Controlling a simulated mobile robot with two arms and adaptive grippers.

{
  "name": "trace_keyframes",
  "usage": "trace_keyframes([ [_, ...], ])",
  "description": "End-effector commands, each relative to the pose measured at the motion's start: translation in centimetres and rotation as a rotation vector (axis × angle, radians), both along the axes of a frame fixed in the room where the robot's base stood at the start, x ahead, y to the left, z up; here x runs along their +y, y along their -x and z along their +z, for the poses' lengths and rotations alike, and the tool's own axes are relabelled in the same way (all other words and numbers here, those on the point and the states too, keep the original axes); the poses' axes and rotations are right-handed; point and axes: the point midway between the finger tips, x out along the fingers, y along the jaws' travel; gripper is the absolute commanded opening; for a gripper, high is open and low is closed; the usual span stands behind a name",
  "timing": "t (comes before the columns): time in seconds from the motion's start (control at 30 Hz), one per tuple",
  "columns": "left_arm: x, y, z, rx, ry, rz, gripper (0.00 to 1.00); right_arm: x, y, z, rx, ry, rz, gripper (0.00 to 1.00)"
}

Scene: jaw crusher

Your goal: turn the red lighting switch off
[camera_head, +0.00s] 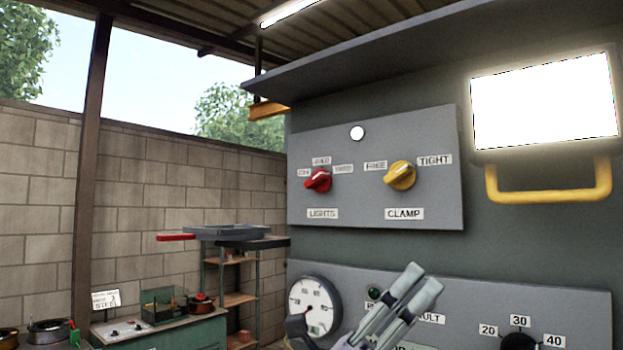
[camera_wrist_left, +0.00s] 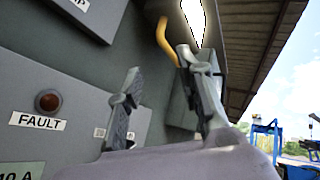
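The red lighting switch (camera_head: 318,180) is a rotary knob on the upper grey panel (camera_head: 370,130), above a LIGHTS label. Small labels stand around its upper side; their words are hard to read. Its handle is tilted, with one end up to the right. My left gripper (camera_head: 422,281) is below and to the right of the switch, in front of the lower panel, clear of the knob. Its two fingers point up to the right. In the left wrist view my left gripper (camera_wrist_left: 165,90) has its fingers apart with nothing between them. My right gripper is not in view.
A yellow CLAMP knob (camera_head: 400,175) sits right of the red switch. A bright lit lamp (camera_head: 545,100) with a yellow bracket (camera_head: 548,194) is at upper right. The lower panel has a gauge (camera_head: 315,306). A FAULT light (camera_wrist_left: 48,101) shows in the wrist view.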

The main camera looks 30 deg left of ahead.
Motion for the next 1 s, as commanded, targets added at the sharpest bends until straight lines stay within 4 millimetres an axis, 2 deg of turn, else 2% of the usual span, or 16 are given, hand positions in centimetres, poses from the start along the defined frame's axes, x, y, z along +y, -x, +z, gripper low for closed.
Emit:
trace_keyframes([
  [0.03,-1.2,1.1,2.2,-0.126,-0.165,0.052,0.33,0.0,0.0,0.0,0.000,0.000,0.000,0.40],
  [0.13,-2.9,2.1,4.1,-0.320,-0.488,0.180,0.33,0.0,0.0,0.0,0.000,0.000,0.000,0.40],
  [0.2,-2.8,2.1,5.2,-0.427,-0.708,0.294,0.33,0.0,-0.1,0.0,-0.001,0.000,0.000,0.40],
  [0.27,-1.8,1.6,6.1,-0.492,-0.891,0.409,0.33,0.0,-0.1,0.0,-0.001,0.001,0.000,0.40],
  [0.37,1.9,0.8,8.2,-0.545,-1.178,0.625,0.33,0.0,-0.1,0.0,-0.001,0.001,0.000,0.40],
  [0.47,7.8,0.7,10.9,-0.512,-1.421,0.853,0.33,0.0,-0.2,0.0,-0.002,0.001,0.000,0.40],
  [0.5,10.3,1.0,12.0,-0.480,-1.499,0.936,0.33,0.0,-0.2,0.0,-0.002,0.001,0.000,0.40],
  [0.6,16.4,2.7,14.3,-0.370,-1.641,1.109,0.33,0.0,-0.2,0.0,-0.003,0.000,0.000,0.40],
  [0.7,20.7,4.5,15.6,-0.264,-1.719,1.216,0.33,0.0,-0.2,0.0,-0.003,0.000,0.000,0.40],
  [0.83,23.4,5.8,16.2,-0.185,-1.760,1.275,0.33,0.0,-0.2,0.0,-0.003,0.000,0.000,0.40],
  [1.0,23.6,4.6,16.4,-0.173,-1.767,1.279,0.33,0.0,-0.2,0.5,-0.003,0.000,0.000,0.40],
])
